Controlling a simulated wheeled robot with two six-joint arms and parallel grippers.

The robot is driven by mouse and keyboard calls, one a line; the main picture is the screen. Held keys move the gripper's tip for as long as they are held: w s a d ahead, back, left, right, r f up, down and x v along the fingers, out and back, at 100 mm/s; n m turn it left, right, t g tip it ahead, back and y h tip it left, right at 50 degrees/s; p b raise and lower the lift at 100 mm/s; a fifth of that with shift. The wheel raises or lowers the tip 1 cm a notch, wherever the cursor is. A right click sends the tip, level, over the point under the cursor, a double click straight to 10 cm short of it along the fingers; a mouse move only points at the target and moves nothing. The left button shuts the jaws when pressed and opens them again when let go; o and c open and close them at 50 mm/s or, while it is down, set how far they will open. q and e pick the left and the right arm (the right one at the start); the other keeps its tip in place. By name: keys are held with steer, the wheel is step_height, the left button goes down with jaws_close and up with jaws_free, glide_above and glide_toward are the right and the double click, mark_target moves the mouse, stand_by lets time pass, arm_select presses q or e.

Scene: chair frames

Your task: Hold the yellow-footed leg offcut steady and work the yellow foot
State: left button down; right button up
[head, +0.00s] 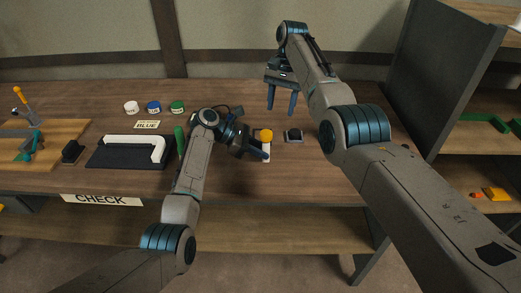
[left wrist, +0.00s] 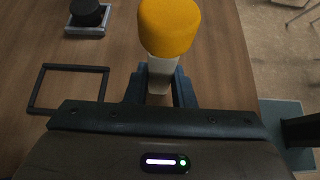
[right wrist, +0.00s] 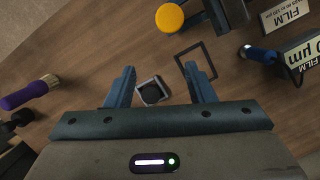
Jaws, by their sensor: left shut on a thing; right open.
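The leg offcut is a short white post (left wrist: 160,78) topped by a round yellow foot (left wrist: 169,26). The yellow foot also shows in the head view (head: 265,135) near the middle of the bench and in the right wrist view (right wrist: 170,17). My left gripper (head: 262,154) is shut on the white post below the foot; the post stands roughly upright. My right gripper (head: 281,101) is open and empty, behind and above the foot in the head view. In the right wrist view, the right gripper (right wrist: 160,88) has its fingers apart, with the foot beyond them.
A small dark block in a grey tray (head: 293,136) lies right of the foot. A thin black square frame (left wrist: 68,88) lies flat beside the offcut. Paint jars (head: 153,107), a black tray (head: 115,157) and a green-handled tool (head: 179,140) are left. A dark shelf panel (head: 440,65) rises right.

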mark_target(267, 132)
steer(key=shift+n+g, duration=0.3)
steer(key=shift+g, duration=0.3)
steer(key=shift+s+a+f, duration=0.65)
steer(key=shift+f, duration=0.4)
steer(key=shift+s+a+f, duration=0.6)
steer(key=shift+s+f, duration=0.1)
steer(key=shift+f, duration=0.3)
steer(key=shift+s+a+f, duration=0.65)
steer(key=shift+f, duration=0.4)
steer(key=c, duration=0.9)
steer(key=o, duration=0.9)
